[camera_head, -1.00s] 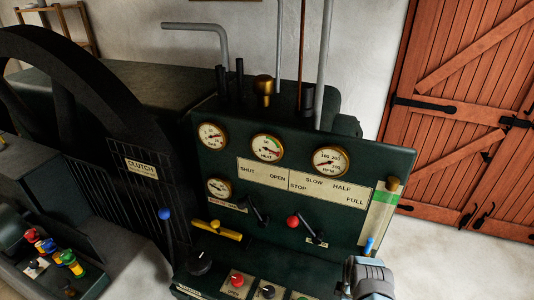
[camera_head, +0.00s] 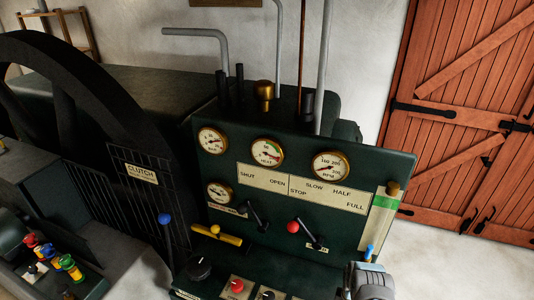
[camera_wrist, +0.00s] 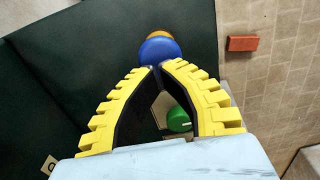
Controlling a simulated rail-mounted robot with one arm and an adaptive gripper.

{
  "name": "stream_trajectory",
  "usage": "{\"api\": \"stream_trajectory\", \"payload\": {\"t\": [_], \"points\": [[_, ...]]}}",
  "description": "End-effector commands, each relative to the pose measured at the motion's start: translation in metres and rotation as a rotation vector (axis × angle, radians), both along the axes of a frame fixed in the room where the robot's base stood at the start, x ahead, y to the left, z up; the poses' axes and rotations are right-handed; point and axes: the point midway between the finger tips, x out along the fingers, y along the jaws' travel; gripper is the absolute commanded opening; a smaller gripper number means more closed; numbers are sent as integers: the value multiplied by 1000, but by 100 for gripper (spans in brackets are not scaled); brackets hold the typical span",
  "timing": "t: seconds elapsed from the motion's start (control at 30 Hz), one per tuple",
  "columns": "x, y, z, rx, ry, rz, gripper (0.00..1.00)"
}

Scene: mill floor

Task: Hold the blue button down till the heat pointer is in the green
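The heat gauge (camera_head: 267,152) is in the middle of the dark green panel, with a green band at upper right and red beside it. Its thin pointer is too small to read surely. My gripper (camera_wrist: 160,67) shows in the wrist view with its yellow fingers bowed and their tips together. A round blue knob or button (camera_wrist: 160,50) is just beyond the tips; I cannot tell whether they touch it. An orange rim shows behind it. A blue piece (camera_head: 369,251) also shows by my wrist at the panel's lower right in the head view, where my fingertips are hidden.
A green button (camera_wrist: 179,120) shows between my fingers. A red button (camera_head: 237,286), a black knob (camera_head: 199,268) and a red-knobbed lever (camera_head: 293,227) are on the console. A blue-knobbed lever (camera_head: 165,219) stands at left. A red brick (camera_wrist: 243,45) lies on the floor.

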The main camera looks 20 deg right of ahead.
Motion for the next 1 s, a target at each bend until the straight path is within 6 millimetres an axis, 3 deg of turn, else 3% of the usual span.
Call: {"api": "stream_trajectory", "payload": {"t": [1.0], "points": [[0, 0, -19, 1, 1, 0, 0]]}}
